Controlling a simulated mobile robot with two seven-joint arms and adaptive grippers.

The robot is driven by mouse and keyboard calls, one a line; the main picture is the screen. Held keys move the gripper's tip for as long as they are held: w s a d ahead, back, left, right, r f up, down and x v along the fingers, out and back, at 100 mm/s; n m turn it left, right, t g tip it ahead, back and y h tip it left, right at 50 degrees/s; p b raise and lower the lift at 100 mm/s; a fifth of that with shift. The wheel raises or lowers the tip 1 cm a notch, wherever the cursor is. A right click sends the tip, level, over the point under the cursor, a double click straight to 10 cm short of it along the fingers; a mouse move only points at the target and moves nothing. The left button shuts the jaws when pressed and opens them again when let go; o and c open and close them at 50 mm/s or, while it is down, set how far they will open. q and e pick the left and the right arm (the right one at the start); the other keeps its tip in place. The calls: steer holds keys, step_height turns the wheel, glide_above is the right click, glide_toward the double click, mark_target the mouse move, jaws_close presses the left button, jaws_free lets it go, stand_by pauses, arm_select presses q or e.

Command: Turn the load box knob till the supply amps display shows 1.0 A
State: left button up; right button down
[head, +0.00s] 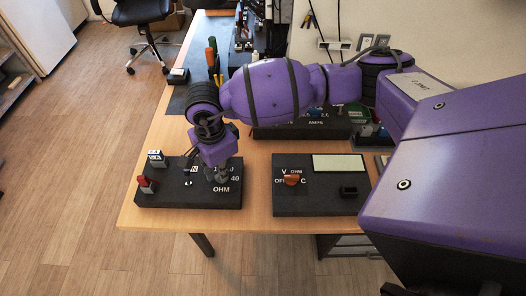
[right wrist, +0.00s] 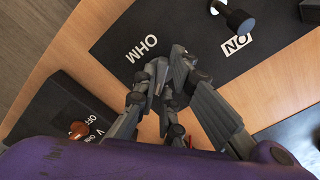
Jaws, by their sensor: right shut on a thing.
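The load box (head: 160,200), a low black box marked OHM with scale numbers, lies at the table's front left. My right gripper (head: 222,176) points down over its right part, beside the OHM mark. The load box (right wrist: 185,25) and the same gripper (right wrist: 155,85) also show in the right wrist view. The gripper is shut on the load box knob, which its fingers hide. The supply (head: 285,131), a black box marked AMPS, stands at the back, partly behind my right arm. I cannot read its amps display. My left gripper is out of view.
A black meter box (head: 325,198) with an orange knob (head: 292,180) and a blank pale display (head: 339,163) stands to the right of the load box. A red post (head: 144,183) rises at the load box's left. Bare tabletop (head: 257,180) separates the two boxes.

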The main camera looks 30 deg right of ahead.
steer(key=shift+w+r, duration=0.1)
steer(key=shift+w, duration=0.05)
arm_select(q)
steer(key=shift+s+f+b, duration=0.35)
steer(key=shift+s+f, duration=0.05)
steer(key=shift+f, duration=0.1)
arm_select(e)
steer(key=shift+n, duration=1.1)
steer(key=c, duration=1.8)
jaws_free()
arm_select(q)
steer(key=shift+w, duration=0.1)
arm_select(e)
steer(key=shift+o, duration=0.2)
step_height(320, 180, up, 12)
steer(key=shift+c, duration=0.5)
